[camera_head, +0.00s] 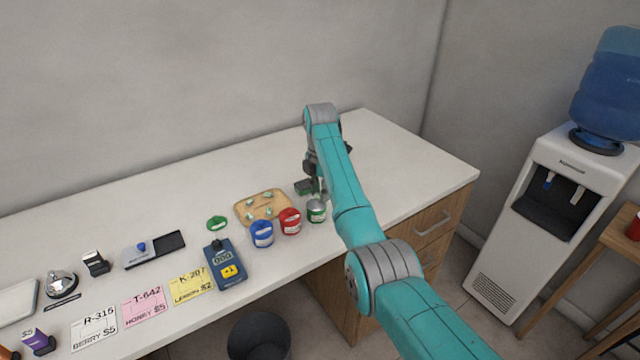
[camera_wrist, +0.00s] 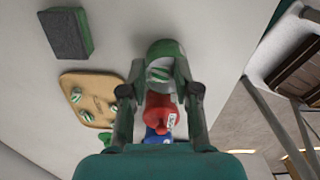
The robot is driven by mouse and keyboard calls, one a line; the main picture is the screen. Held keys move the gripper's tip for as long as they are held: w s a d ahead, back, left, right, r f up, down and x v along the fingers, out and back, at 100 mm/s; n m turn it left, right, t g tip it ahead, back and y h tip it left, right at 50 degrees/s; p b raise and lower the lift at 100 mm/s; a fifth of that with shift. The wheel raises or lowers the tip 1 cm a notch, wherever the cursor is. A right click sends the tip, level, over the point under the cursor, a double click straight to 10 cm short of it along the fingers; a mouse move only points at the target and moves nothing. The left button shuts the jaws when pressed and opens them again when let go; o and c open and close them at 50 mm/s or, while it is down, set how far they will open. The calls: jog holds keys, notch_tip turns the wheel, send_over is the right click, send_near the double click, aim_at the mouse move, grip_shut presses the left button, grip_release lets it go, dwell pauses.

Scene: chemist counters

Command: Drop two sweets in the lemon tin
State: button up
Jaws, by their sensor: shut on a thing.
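My gripper (camera_wrist: 160,88) is shut on a green-and-white striped sweet (camera_wrist: 160,72), low over the mouth of the green tin (camera_wrist: 166,48). The fingers partly hide the tin, and I cannot tell whether another sweet lies inside. In the head view the green tin (camera_head: 316,211) stands upright and lidless at the right end of a row with the red tin (camera_head: 290,221) and blue tin (camera_head: 262,233). A loose green lid (camera_head: 217,223) lies left of them. More striped sweets (camera_head: 267,197) lie on the wooden tray (camera_head: 241,207). The tin labels are too small to read.
A dark block (camera_wrist: 66,33) lies behind the tins. The counter's back right is clear. A bin (camera_head: 258,338) stands below.

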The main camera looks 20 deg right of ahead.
jog(key=shift+f, duration=0.3)
jog(key=o, duration=0.8)
jog(key=shift+r, duration=3.75)
